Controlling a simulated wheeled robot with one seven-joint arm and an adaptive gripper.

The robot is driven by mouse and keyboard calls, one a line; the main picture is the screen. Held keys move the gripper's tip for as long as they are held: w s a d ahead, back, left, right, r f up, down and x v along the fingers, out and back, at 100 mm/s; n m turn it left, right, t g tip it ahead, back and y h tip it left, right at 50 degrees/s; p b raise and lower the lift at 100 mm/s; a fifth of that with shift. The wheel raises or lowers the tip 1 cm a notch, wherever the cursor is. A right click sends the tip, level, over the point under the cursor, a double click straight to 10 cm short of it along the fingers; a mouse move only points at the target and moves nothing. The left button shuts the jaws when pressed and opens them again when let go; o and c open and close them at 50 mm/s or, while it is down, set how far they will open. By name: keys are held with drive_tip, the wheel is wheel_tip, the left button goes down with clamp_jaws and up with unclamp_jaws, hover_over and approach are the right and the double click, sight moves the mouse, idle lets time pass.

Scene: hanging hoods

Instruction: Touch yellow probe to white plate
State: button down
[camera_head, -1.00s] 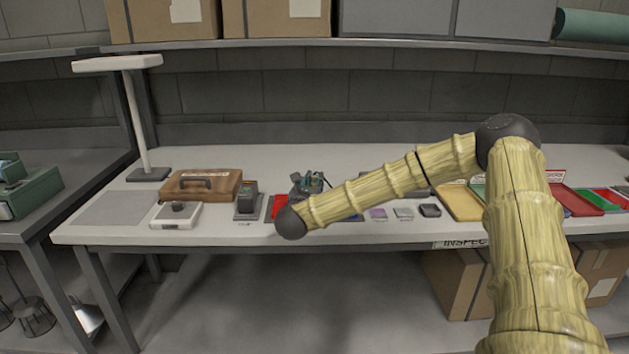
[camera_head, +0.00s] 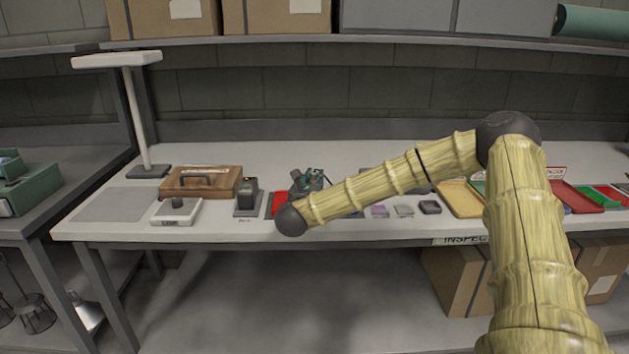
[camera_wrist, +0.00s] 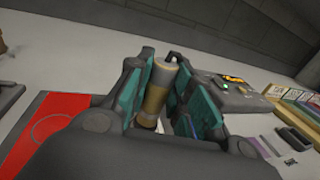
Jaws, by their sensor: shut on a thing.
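My gripper (camera_wrist: 165,105) is shut on the yellow probe (camera_wrist: 156,98), an upright, slightly tilted cylinder with a tan-yellow body and a grey top, held between the teal finger pads. In the head view, my gripper (camera_head: 308,181) is low over the front of the inspection table, just right of a red plate (camera_head: 281,201). The red plate also shows at the left in the wrist view (camera_wrist: 45,125). I cannot make out the white plate; my gripper and arm cover the area right of the red one. The probe's lower end is hidden, so contact below it cannot be seen.
Left of the red plate stand a dark block device (camera_head: 247,198), a white box with a knob (camera_head: 177,211) and a brown case (camera_head: 201,183). Small squares (camera_head: 403,210) and coloured trays (camera_head: 461,199) lie to the right. A lamp (camera_head: 140,115) stands at the back left.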

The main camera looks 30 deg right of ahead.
drive_tip(key=shift+f+b, duration=0.35)
drive_tip(key=shift+f, duration=0.05)
idle(0.9)
drive_tip(key=shift+r, duration=0.2)
drive_tip(key=shift+r+p, duration=0.45)
drive_tip(key=shift+r, duration=2.95)
